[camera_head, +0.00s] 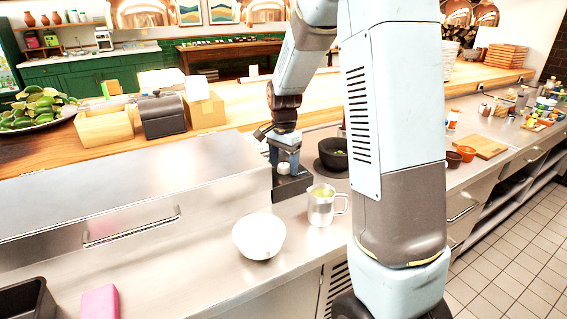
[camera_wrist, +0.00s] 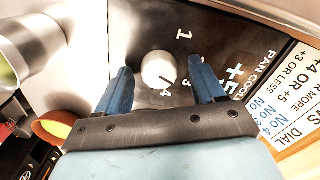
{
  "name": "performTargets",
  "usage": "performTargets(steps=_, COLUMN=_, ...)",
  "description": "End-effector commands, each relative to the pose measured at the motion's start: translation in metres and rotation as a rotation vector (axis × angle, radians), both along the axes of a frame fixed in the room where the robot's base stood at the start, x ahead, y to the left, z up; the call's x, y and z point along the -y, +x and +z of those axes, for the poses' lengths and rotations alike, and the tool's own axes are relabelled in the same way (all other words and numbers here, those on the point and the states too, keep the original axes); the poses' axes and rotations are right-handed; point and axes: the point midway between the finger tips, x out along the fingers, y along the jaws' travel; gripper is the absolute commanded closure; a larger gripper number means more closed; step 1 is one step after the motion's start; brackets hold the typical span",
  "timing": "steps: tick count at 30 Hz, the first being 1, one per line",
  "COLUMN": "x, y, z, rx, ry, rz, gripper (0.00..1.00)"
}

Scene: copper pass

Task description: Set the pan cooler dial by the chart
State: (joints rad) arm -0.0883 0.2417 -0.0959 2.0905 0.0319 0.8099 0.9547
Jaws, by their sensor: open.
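The white round dial knob (camera_wrist: 158,67) sits on a black panel (camera_wrist: 130,25) marked 1, 3 and 4, with "PAN COOLER" and a blue "+5" readout (camera_wrist: 235,74). A dark line on the knob's lower edge seems to point towards the 4. The chart (camera_wrist: 290,95) lies at the right of the wrist view, partly cut off; "+4 OR +5", "+3 OR LESS" and No 2, 3, 4 are readable. My gripper (camera_wrist: 164,68) is open, its blue fingers on either side of the knob with gaps. In the head view, my gripper (camera_head: 284,160) is at the knob.
A metal mug (camera_head: 321,206) and a white bowl (camera_head: 259,236) stand on the steel counter in front of the panel. A dark stone bowl (camera_head: 333,153) is close to the panel's right. The lidded steel unit (camera_head: 130,190) lies left.

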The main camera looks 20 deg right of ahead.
Motion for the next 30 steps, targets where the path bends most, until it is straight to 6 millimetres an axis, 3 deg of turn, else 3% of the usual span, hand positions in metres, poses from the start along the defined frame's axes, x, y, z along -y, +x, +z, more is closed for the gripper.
performTargets(steps=11, x=0.0, y=0.0, z=0.011, rx=0.001, ry=0.0, rz=0.0, gripper=0.32)
performTargets(steps=30, x=0.0, y=0.001, z=0.122, rx=0.001, ry=0.001, rz=0.0, gripper=0.32)
